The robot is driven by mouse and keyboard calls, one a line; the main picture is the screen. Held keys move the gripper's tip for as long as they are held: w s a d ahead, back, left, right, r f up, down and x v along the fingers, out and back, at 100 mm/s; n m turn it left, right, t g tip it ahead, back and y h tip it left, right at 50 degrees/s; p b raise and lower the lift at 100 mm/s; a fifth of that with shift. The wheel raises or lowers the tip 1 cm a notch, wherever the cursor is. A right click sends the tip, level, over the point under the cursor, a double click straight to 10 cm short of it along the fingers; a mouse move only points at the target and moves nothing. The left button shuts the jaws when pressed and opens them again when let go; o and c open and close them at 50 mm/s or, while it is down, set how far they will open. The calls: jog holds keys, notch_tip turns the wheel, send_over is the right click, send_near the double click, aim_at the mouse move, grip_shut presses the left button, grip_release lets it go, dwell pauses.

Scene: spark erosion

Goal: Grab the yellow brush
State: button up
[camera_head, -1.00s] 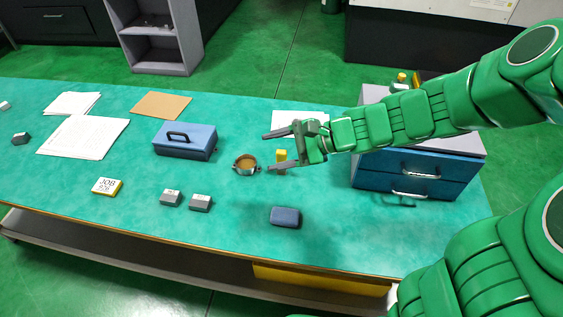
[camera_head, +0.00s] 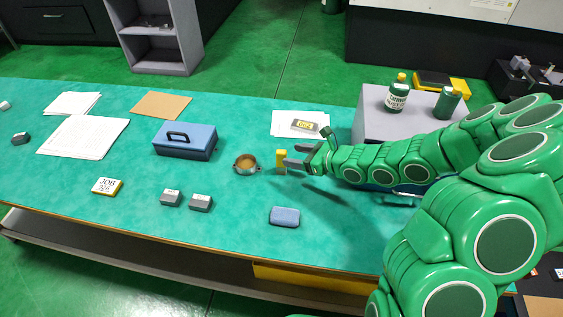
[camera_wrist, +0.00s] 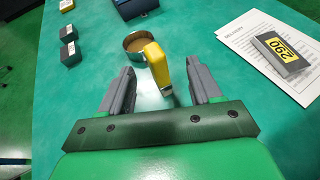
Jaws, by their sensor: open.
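The yellow brush (camera_head: 281,160) stands on the green bench top, just right of a round metal bowl with brown contents (camera_head: 246,164). In the wrist view the yellow brush (camera_wrist: 157,66) shows a yellow upper part with a greyish lower end, and it leans slightly. My gripper (camera_head: 289,155) is open, close to the right side of the brush. In the wrist view my gripper (camera_wrist: 158,85) has one finger on each side of the brush's lower end. The brush lies at or just beyond the fingertips; I cannot tell whether they touch it.
A blue toolbox (camera_head: 186,141) and small grey blocks (camera_head: 200,203) lie to the left. A blue-grey box (camera_head: 285,217) is in front. A label tag (camera_head: 305,125) rests on paper behind. A grey cabinet with bottles (camera_head: 397,95) stands at the right.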

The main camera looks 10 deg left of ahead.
aim_at(277, 156)
jog(key=shift+x, duration=1.3)
jog(key=shift+w+a+f, duration=0.2)
jog(key=shift+a+f, duration=0.9)
jog(key=shift+a, duration=0.3)
jog(key=shift+x, duration=0.95)
jog(key=shift+c, duration=0.3)
grip_shut()
